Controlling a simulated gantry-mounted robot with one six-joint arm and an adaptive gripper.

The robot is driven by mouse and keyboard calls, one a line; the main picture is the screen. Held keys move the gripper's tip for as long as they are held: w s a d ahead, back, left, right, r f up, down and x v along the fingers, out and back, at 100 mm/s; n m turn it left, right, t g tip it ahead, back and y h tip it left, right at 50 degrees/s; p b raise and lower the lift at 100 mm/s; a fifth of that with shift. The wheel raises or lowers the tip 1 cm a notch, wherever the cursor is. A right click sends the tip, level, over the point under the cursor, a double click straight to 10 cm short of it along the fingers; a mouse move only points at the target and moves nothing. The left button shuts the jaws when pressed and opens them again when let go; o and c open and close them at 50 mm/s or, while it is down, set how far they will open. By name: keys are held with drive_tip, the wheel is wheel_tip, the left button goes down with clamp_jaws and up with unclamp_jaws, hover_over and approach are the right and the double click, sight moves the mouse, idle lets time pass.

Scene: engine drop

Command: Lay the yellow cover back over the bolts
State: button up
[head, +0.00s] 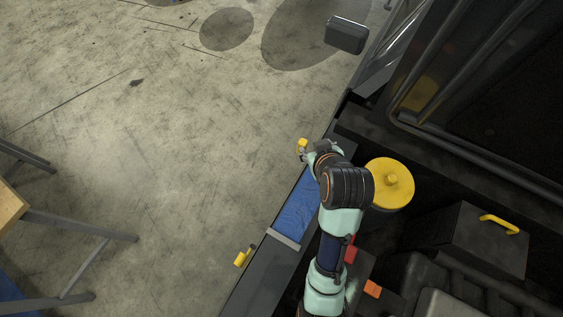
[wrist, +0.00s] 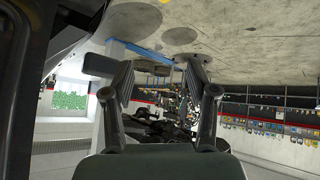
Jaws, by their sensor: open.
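A round yellow cover (head: 390,172) with a small central knob sits on a dark cylinder, just right of my arm's wrist in the head view. I see no bolts; whether any lie under the cover is hidden. My gripper (wrist: 160,68) is open and empty in the wrist view, its two fingers apart with only the distant room between them. In the head view my gripper (head: 309,151) is small and partly hidden by my wrist, left of the cover and apart from it, over the bench edge near a yellow knob (head: 302,145). The cover does not show in the wrist view.
A black box with a yellow handle (head: 498,224) stands right of the cover. A blue strip (head: 296,214) lies along the left edge, with another yellow knob (head: 243,257) lower down. Dark framework (head: 450,125) rises behind. Open concrete floor (head: 150,110) lies to the left.

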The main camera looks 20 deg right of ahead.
drive_tip(key=s+a+r+t+y, duration=0.1)
drive_tip(key=s+a+r, duration=0.15)
drive_tip(key=a, duration=0.35)
drive_tip(key=s+a+r+t, duration=0.1)
drive_tip(key=a+r+t, duration=0.1)
drive_tip(key=a+r, duration=0.3)
drive_tip(key=s+a+r+t+y, duration=0.1)
drive_tip(key=s+a+r, duration=0.1)
drive_tip(key=a, duration=0.6)
wheel_tip(320, 180, up, 20)
drive_tip(key=p, duration=1.9)
drive_tip(key=shift+w+d+f+p, duration=0.15)
drive_tip(key=shift+w+d+p, duration=0.15)
drive_tip(key=shift+d+p, duration=0.1)
